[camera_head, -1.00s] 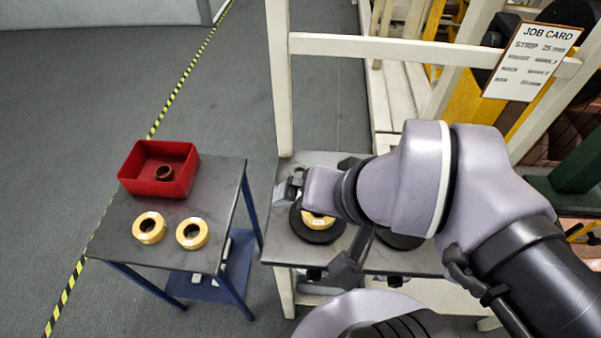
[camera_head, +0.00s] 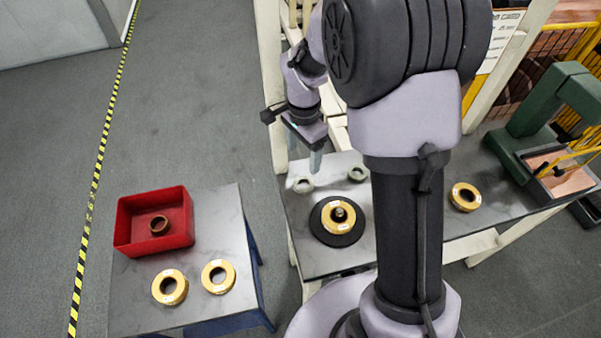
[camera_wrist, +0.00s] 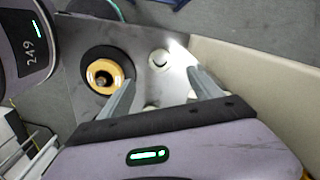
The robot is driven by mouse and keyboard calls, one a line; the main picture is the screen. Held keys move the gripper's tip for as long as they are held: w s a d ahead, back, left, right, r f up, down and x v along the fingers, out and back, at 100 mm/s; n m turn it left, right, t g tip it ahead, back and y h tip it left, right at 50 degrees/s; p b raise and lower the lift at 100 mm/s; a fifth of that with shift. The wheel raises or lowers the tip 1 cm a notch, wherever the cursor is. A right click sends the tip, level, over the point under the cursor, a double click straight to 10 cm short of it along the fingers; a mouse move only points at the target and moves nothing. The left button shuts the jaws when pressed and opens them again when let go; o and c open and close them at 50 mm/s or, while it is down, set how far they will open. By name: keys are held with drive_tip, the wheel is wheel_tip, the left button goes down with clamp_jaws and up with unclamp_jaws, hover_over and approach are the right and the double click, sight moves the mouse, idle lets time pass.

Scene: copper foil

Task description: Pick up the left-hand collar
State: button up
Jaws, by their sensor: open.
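Two small pale grey collars lie on the dark bench top behind the black disc. The left-hand collar (camera_head: 303,185) is near the bench's left edge; the other collar (camera_head: 356,173) is to its right, beside my arm. My gripper (camera_head: 304,158) is open and empty, pointing down above and behind the left-hand collar, apart from it. In the wrist view, the left-hand collar (camera_wrist: 158,58) appears just beyond the gap between my open fingertips (camera_wrist: 161,78). A second pale shape behind my fingers is partly hidden there.
A black disc (camera_head: 322,226) carries a yellow ring (camera_head: 342,212) close in front of the collars. A pale frame post (camera_head: 271,80) rises at the bench's back left. A side table (camera_head: 225,310) holds a red bin (camera_head: 122,225) and two yellow rings. Another yellow ring (camera_head: 464,197) lies right.

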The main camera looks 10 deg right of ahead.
sight(304, 187)
wheel_tip(304, 187, down, 13)
drive_tip(key=b, duration=0.4)
drive_tip(key=shift+d+r, duration=0.15)
drive_tip(key=shift+r, duration=0.15)
drive_tip(key=shift+c, duration=1.3)
clamp_jaws()
